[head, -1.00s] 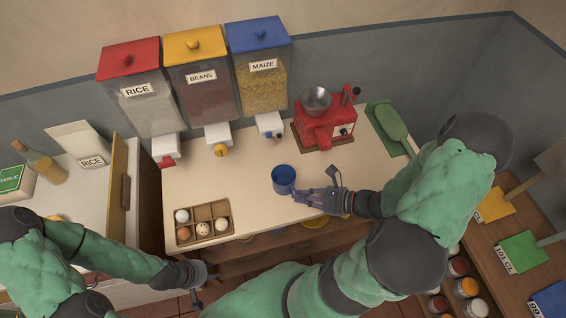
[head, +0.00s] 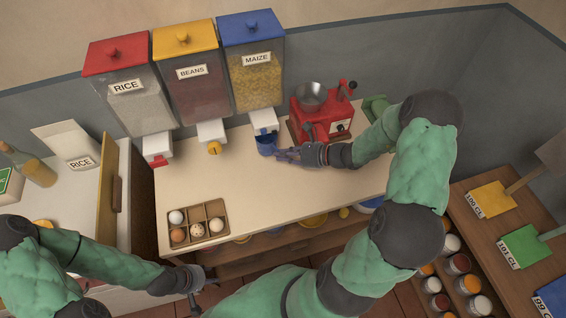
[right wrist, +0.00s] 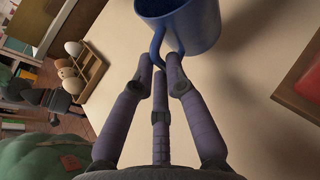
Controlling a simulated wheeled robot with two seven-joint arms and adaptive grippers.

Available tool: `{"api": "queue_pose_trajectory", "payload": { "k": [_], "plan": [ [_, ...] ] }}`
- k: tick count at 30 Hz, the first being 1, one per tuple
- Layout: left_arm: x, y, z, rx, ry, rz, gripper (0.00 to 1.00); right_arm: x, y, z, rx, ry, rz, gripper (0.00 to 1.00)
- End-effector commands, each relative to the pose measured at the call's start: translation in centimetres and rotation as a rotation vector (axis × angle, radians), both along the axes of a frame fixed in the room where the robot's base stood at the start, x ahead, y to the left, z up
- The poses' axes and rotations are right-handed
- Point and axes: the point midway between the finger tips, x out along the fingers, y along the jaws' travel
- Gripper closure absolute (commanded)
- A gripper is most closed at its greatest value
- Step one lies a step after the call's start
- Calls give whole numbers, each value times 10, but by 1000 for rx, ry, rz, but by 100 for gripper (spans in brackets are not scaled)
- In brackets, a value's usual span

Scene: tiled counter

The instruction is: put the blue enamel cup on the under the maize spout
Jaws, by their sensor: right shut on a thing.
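The blue enamel cup (head: 266,146) is upright just below the white maize spout (head: 263,120), at the back of the counter. The blue-lidded maize dispenser (head: 255,78) is above it. My right gripper (head: 285,154) is shut on the cup from its right side. In the right wrist view the fingers (right wrist: 160,70) close around the handle of the cup (right wrist: 190,25). Whether the cup's base touches the counter is hard to tell. My left gripper (head: 197,285) is low in front of the counter, away from the cup; its fingers are too small to read.
The rice dispenser (head: 126,90) and beans dispenser (head: 190,85) stand left of the maize. A red grinder (head: 322,118) stands close to the right, behind my right arm. An egg tray (head: 196,222) sits at the counter's front left. The middle of the counter is clear.

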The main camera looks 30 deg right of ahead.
Motion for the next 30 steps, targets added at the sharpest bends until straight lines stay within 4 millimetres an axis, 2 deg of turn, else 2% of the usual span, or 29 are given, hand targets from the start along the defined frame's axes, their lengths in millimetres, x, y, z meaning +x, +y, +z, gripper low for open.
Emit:
{"api": "queue_pose_trajectory", "payload": {
  "k": [9,23,24,26,30],
  "plan": [
    [0,0,-18,0,0,0,60,-1,0,-45,3,2,-1,100],
    [0,0,-23,0,0,0,60,3,-1,-51,1,0,0,100],
    [0,0,-23,0,0,0,60,3,-1,-51,2,1,0,77],
    [0,0,-22,0,0,0,60,3,-1,-50,1,1,-1,62],
    [0,0,-22,0,0,0,60,3,-1,-50,1,1,-1,62]
  ]
}}
